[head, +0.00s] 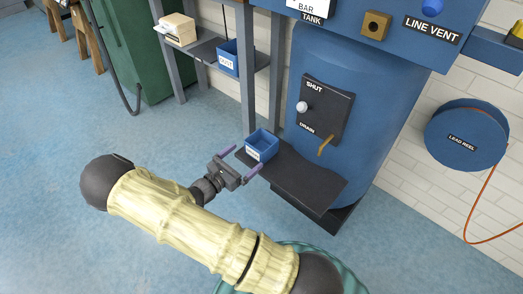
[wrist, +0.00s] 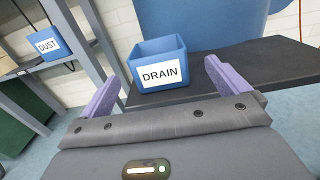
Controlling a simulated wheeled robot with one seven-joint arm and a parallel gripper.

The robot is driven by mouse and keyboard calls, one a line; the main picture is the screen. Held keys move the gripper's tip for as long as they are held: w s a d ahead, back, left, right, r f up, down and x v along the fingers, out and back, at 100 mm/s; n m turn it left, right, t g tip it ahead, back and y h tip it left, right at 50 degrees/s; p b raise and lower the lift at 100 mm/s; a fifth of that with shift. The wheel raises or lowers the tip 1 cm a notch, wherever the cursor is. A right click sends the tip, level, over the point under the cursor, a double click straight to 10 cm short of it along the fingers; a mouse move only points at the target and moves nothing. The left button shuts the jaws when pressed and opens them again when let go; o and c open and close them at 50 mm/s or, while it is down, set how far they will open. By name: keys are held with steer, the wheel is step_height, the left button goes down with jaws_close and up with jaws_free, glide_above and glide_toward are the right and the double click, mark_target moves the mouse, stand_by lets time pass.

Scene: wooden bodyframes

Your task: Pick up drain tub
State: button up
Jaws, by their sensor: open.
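The drain tub (head: 262,147) is a small open blue box with a white label. It stands upright on the left end of a dark shelf (head: 295,182) below the blue tank. In the wrist view the drain tub (wrist: 161,55) faces me with its DRAIN label readable, ahead of and between the two purple fingers. My gripper (head: 240,160) is open and empty, just short of the tub on its near left side. In the wrist view my gripper (wrist: 160,85) shows its fingers spread wider than the tub. No contact shows.
A similar blue DUST tub (head: 228,57) stands on a grey rack shelf at the back, beside a cream box (head: 177,30). A grey post (head: 248,90) rises just behind the drain tub. The drain lever (head: 325,145) sticks out to its right. Floor at the left is clear.

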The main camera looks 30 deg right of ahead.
mark_target(253, 151)
steer(key=b+x, duration=0.1)
steer(key=x, duration=0.3)
steer(key=shift+d+f, duration=0.1)
steer(key=shift+w+d, duration=0.1)
steer(key=shift+d, duration=0.1)
steer(key=shift+w+d+b, duration=0.15)
steer(key=shift+d+b, duration=0.15)
steer(key=shift+b, duration=0.15)
steer(key=b+x, duration=0.1)
steer(key=x, duration=0.1)
steer(key=b+x, duration=0.1)
steer(key=x, duration=0.1)
steer(key=shift+w+d+f, duration=0.2)
steer(key=shift+w+f, duration=0.05)
steer(key=shift+w, duration=0.05)
steer(key=shift+r, duration=0.1)
steer(key=c, duration=1.8)
